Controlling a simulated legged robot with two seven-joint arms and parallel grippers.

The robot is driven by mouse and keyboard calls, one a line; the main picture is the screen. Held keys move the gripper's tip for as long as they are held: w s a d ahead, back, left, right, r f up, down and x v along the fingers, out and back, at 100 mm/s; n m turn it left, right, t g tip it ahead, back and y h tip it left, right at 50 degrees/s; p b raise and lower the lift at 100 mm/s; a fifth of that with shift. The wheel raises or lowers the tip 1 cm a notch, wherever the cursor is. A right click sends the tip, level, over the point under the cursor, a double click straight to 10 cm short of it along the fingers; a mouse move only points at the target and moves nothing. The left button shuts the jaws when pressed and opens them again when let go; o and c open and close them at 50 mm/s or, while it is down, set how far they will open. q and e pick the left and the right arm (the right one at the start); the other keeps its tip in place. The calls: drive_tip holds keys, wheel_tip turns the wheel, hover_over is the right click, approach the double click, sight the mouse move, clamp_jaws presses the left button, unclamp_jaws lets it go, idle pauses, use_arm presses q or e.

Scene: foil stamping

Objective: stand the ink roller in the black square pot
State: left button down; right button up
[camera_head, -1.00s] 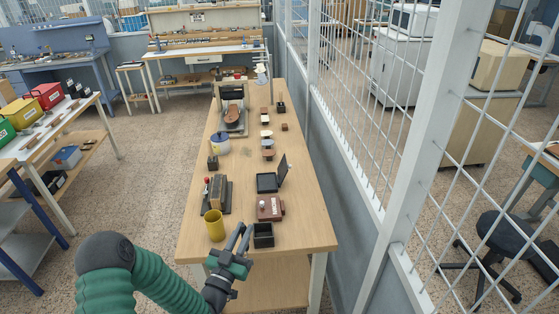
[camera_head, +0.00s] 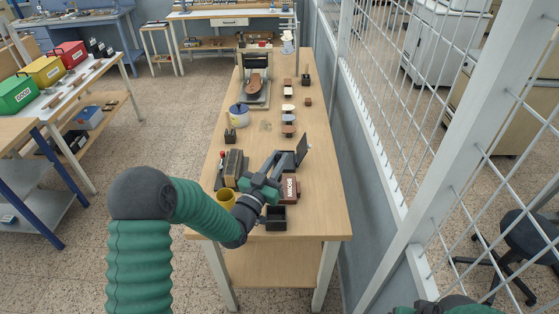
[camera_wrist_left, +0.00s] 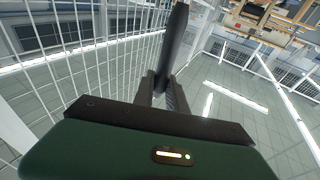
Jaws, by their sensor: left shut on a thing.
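My left gripper (camera_head: 279,161) is above the near part of the wooden table, beyond the black square pot. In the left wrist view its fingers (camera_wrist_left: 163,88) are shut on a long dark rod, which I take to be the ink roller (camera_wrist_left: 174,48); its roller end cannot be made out. The black square pot (camera_head: 276,218) stands upright near the table's front edge, with its dark opening facing up. It is apart from the gripper, below my left wrist.
A yellow cup (camera_head: 226,199) is left of the pot, partly behind my arm. A brown labelled box (camera_head: 291,188) is just behind the pot. An open black case (camera_head: 301,150) with a raised lid is beside the gripper. A wire fence (camera_head: 400,130) runs along the right.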

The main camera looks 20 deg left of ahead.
use_arm(q)
drive_tip(key=f+b, duration=0.4)
drive_tip(key=f, duration=0.1)
drive_tip(key=f+b, duration=0.2)
drive_tip(key=b, duration=0.1)
drive_tip(key=shift+s+a+f, duration=0.2)
drive_tip(key=shift+a+f, duration=0.1)
drive_tip(key=shift+f+b, duration=0.4)
drive_tip(key=shift+b, duration=0.1)
drive_tip(key=f+b, duration=0.4)
drive_tip(key=shift+a+f, duration=0.1)
drive_tip(key=shift+a, duration=0.25)
drive_tip(key=shift+d, duration=0.15)
use_arm(e)
drive_tip(key=s+x, duration=0.2)
drive_tip(key=x, duration=1)
drive_tip(key=shift+s+a+f, duration=0.4)
drive_tip(key=shift+s, duration=0.1)
drive_tip(key=shift+a, duration=0.15)
use_arm(q)
drive_tip(key=shift+f, duration=0.2)
use_arm(e)
drive_tip(key=shift+f, duration=0.25)
